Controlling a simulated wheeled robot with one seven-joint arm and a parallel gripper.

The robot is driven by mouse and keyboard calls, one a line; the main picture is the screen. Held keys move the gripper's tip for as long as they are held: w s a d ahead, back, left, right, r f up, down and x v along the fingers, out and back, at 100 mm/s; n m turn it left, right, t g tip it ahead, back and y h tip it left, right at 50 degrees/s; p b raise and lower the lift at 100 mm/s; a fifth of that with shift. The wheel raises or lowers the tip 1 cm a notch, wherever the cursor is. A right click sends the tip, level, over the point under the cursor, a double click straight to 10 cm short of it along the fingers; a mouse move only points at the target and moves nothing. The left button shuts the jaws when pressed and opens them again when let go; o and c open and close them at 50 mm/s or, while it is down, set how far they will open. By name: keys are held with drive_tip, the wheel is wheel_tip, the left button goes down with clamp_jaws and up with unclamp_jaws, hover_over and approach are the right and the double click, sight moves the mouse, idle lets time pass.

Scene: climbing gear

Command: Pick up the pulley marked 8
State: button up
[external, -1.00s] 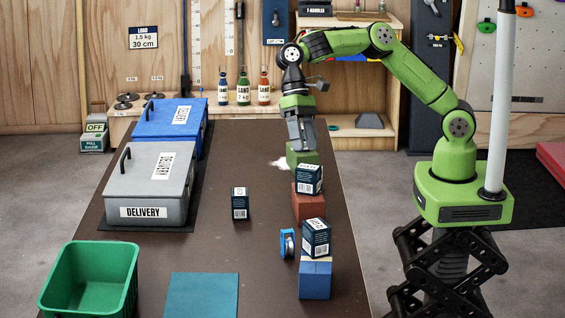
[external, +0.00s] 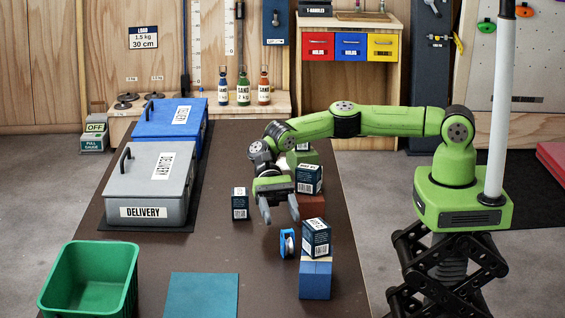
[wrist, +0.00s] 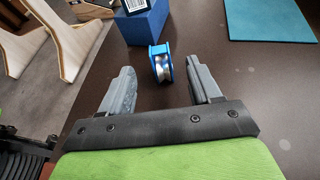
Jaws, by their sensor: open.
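A blue pulley with a silver wheel (external: 287,243) stands on the dark table, just left of the blue block. It also shows in the wrist view (wrist: 160,64), upright beyond the fingertips and roughly between them. No number can be read on it. My gripper (external: 282,214) is open and empty, tilted down above the table on the far side of the pulley. In the wrist view the two grey fingers (wrist: 162,84) are spread apart with bare table between them.
A dark labelled box (external: 316,238) sits on the blue block (external: 315,281), close beside the pulley. More dark boxes stand near my gripper, one on the table (external: 240,204) and one on a red block (external: 309,180). A green bin (external: 90,280) and teal mat (external: 204,295) lie front left.

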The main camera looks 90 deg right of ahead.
sight(288, 243)
drive_tip(key=x, duration=0.5)
drive_tip(key=shift+a+b, duration=0.2)
drive_tip(key=shift+b, duration=0.1)
drive_tip(key=shift+r, duration=0.1)
drive_tip(key=c, duration=1.2)
